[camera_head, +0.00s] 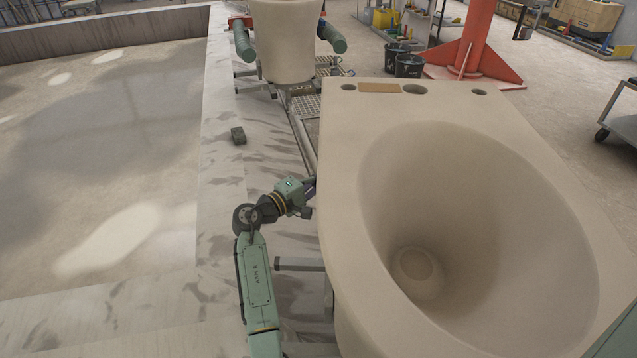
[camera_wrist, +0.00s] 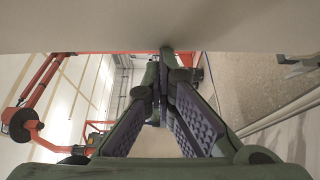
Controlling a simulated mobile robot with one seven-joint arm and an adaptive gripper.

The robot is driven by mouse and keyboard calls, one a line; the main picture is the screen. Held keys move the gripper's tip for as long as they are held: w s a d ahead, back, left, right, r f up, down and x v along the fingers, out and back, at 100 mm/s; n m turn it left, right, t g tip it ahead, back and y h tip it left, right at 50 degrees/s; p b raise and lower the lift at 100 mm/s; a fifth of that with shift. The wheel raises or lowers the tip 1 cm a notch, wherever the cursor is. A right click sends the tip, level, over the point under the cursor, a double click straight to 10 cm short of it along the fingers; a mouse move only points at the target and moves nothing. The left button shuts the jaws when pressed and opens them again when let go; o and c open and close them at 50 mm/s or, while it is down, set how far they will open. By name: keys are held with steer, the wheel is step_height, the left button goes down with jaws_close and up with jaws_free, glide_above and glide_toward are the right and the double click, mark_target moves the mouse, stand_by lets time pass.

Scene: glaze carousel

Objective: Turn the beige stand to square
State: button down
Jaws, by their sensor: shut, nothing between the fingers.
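A large beige toilet-shaped piece (camera_head: 345,165) fills the right of the head view, its open bowl facing up and its flat back edge away from me. The stand under it is mostly hidden by the piece; a grey metal bar (camera_head: 298,264) shows low at its left. How square it sits, I cannot tell. My gripper (camera_head: 311,187) is at the piece's left side, its tip partly hidden by the rim. In the wrist view my fingers (camera_wrist: 166,52) are shut and empty, with their tips at the lower edge of a beige surface (camera_wrist: 90,25). Contact is unclear.
A second beige piece (camera_head: 285,40) stands farther back, with green rollers (camera_head: 243,42) beside it. Black buckets (camera_head: 408,65) and an orange column base (camera_head: 470,60) stand behind. The left floor is open.

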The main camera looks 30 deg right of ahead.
steer(key=s+d+m+g+b, duration=0.2)
steer(key=d+g+b, duration=0.4)
steer(key=d, duration=0.8)
steer(key=shift+s+d+m+b, duration=0.25)
steer(key=shift+m+b, duration=0.65)
steer(key=shift+b, duration=0.2)
steer(key=shift+w+a, duration=0.2)
steer(key=shift+w, duration=0.05)
